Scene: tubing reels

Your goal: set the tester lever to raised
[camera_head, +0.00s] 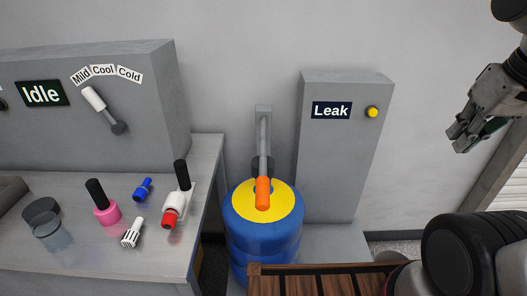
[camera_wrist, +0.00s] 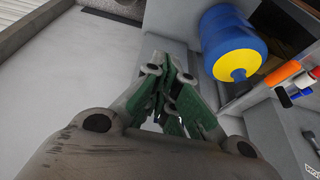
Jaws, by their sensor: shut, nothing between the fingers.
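A lever with an orange handle (camera_head: 263,192) hangs from a grey post, next to the grey box with the "Leak" sign (camera_head: 332,111). The handle points down and toward the viewer, in front of the yellow top of a blue drum (camera_head: 263,235). No label marks it as the tester lever. My gripper (camera_head: 458,138) is at the upper right, in the air well to the right of the lever and touching nothing. The wrist view shows its fingers (camera_wrist: 172,72) closed together and empty.
A yellow button (camera_head: 372,112) sits on the "Leak" box. At left, a panel marked "Idle" (camera_head: 41,93) has a white-handled lever (camera_head: 95,99). Several small fittings stand on the grey bench (camera_head: 80,270). A brown slatted surface (camera_head: 320,284) is at the front. The wall behind is clear.

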